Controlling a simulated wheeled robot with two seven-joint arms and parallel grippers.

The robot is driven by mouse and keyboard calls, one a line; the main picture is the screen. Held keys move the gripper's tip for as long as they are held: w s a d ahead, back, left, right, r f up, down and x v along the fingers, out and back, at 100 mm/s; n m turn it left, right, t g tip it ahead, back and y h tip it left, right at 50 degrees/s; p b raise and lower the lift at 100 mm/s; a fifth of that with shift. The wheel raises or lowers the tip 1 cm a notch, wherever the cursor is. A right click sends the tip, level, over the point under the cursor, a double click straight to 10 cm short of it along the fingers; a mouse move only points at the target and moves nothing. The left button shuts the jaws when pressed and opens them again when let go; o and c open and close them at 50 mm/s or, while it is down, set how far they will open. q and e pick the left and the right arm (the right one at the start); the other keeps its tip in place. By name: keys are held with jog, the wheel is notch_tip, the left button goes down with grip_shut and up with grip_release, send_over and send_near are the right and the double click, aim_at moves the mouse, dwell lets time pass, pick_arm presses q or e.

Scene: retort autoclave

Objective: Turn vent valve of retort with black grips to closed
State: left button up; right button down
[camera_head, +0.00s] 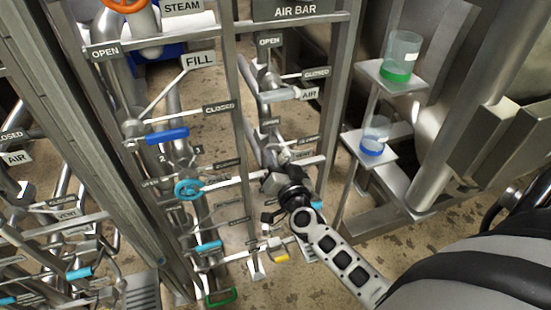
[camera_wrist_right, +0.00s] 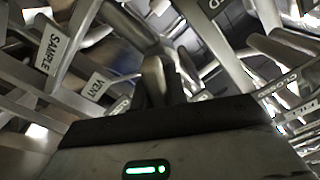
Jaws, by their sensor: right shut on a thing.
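My right gripper (camera_head: 277,175) reaches into the pipe rack under the AIR BAR sign, at a valve on the middle pipe column. It is shut on a valve handle, which its fingers and wrist mostly hide. In the right wrist view the fingers (camera_wrist_right: 163,82) stand close together beside a VENT label (camera_wrist_right: 96,87). The exact angle of the handle cannot be made out. Small OPEN and CLOSED labels surround the pipes here. Black grips on the retort cannot be clearly seen. My left gripper is not in view.
A blue lever (camera_head: 166,137) and a turquoise ring handle (camera_head: 188,189) sit on the FILL column at left. Metal posts flank the gripper. At right, small shelves hold a green-bottomed beaker (camera_head: 401,55) and a blue-bottomed beaker (camera_head: 375,136). A SAMPLE label (camera_wrist_right: 58,48) is near the VENT label.

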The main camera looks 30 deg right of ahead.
jog(key=m, duration=1.1)
jog(key=shift+a+r, duration=0.1)
jog(key=shift+a, duration=0.05)
jog(key=shift+m, duration=0.4)
jog(key=c, duration=1.4)
grip_release()
